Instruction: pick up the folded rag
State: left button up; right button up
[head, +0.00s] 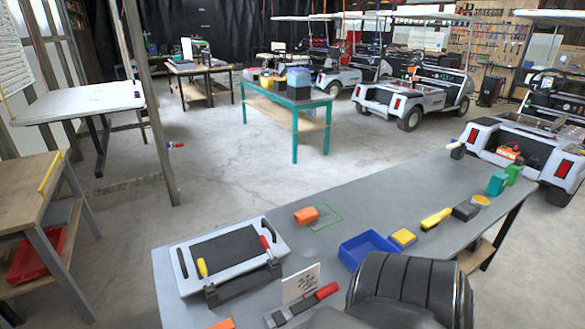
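I cannot pick out the folded rag for sure. A small orange piece (306,215) lies on the grey workbench (375,205), by the left edge of a green outlined square (325,218); it may be the rag, but its cloth texture is too small to tell. Another orange piece (222,324) is cut off at the bottom edge of the view. Neither of my grippers is in view.
On the bench are a grey tray with black mat (225,256), a white card (300,283), a red-handled tool (305,304), a blue bin (366,248), a yellow-topped block (403,237) and a yellow-handled brush (437,218). A black ribbed seat-like shape (410,288) blocks the near edge.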

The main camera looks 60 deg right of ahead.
aim_at(302, 217)
jog(key=k, duration=0.4)
jog(key=z, duration=0.55)
jog(key=i, duration=0.4)
jog(key=z, duration=1.4)
